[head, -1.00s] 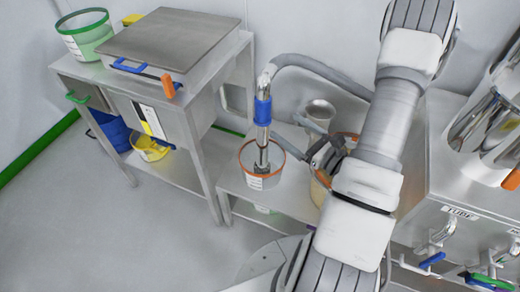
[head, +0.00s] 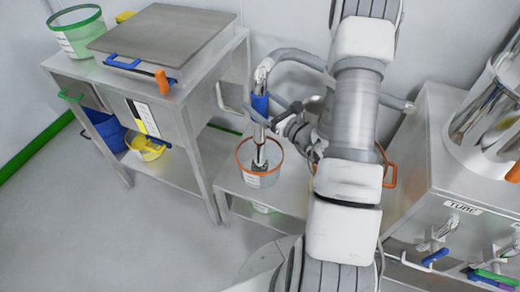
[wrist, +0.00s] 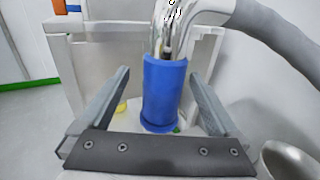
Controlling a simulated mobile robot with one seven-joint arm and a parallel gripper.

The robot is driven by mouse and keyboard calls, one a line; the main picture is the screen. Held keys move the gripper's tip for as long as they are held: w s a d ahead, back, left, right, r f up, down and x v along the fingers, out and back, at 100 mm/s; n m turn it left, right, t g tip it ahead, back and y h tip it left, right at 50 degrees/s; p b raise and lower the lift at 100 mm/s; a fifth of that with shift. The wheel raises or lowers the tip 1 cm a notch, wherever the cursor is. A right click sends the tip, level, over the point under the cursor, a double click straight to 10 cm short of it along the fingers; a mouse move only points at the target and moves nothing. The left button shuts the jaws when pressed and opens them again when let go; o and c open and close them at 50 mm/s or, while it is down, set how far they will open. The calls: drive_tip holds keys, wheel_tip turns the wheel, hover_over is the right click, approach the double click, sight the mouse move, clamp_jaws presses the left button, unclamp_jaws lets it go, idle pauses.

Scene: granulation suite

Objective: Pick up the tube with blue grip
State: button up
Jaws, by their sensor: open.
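The metal tube with its blue grip (head: 260,106) stands upright, its lower end inside an orange-rimmed bucket (head: 243,172). A grey hose joins its bent top. In the wrist view the blue grip (wrist: 165,92) lies between the two fingers of my gripper (wrist: 162,95), with a gap visible on each side. My gripper (head: 262,118) is open at the height of the blue grip in the head view. The arm partly hides the area right of the tube.
A steel cabinet (head: 440,190) with handles stands at right. A grey hose (head: 297,55) runs behind my arm.

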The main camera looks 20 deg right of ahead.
drive_tip(key=x, duration=0.2)
drive_tip(key=b+x, duration=0.1)
drive_tip(key=x, duration=0.1)
drive_tip(key=shift+w+d, duration=0.1)
drive_tip(key=shift+w, duration=0.35)
clamp_jaws()
